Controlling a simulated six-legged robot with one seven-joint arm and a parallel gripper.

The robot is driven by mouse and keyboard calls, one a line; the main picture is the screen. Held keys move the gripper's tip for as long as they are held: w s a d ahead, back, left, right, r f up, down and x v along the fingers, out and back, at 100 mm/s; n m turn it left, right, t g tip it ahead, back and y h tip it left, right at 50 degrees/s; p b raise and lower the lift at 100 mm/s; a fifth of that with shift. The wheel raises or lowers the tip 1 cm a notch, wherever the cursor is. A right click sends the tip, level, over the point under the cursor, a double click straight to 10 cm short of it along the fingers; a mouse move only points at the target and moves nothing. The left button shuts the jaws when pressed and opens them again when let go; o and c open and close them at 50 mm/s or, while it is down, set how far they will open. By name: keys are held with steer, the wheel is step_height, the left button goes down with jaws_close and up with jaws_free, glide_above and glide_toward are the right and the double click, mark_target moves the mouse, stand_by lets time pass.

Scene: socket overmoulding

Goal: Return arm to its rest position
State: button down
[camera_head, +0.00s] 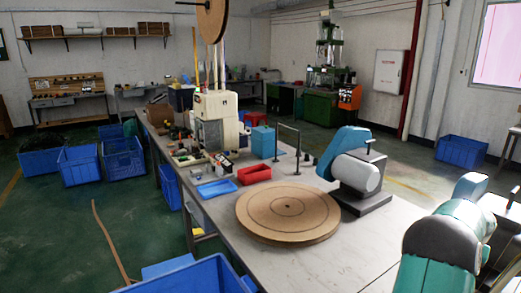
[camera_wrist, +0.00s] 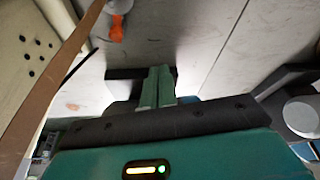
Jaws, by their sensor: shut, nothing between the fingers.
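My gripper (camera_wrist: 160,78) shows in the wrist view, its two green fingers pressed together with nothing between them. The fingers lie over a pale grey surface (camera_wrist: 205,50) and hold no object. In the head view, teal and white parts of my own arm fill the lower right corner. The gripper's fingertips cannot be made out there.
A round wooden disc (camera_head: 288,211) lies on the long table (camera_head: 215,240), beside a blue and white machine (camera_head: 355,172). A red tray (camera_head: 254,174) and blue tray (camera_head: 217,188) sit behind it. In the wrist view, an orange part (camera_wrist: 117,28) is near the top.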

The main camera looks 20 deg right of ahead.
steer(key=w+a+r+n+t+y, duration=0.15)
steer(key=w+a+r, duration=0.3)
steer(key=a, duration=0.75)
steer(key=w+a+r+n+t, duration=0.15)
steer(key=w+a+r, duration=0.35)
steer(key=a, duration=0.6)
steer(key=w+a+r+n+y, duration=0.1)
steer(key=w+a+r+n, duration=0.15)
steer(key=a+r, duration=0.65)
steer(key=s+a+f+n, duration=0.1)
steer(key=s+a, duration=0.3)
steer(key=a, duration=0.7)
steer(key=s+a+f+n, duration=0.1)
steer(key=s+a+n, duration=0.3)
steer(key=a, duration=0.7)
steer(key=s+a+f+n+t, duration=0.1)
steer(key=s+a+n, duration=0.1)
steer(key=s+a, duration=0.4)
steer(key=a+y, duration=0.1)
steer(key=a, duration=0.4)
steer(key=shift+a+n, duration=0.35)
steer(key=shift+f, duration=0.1)
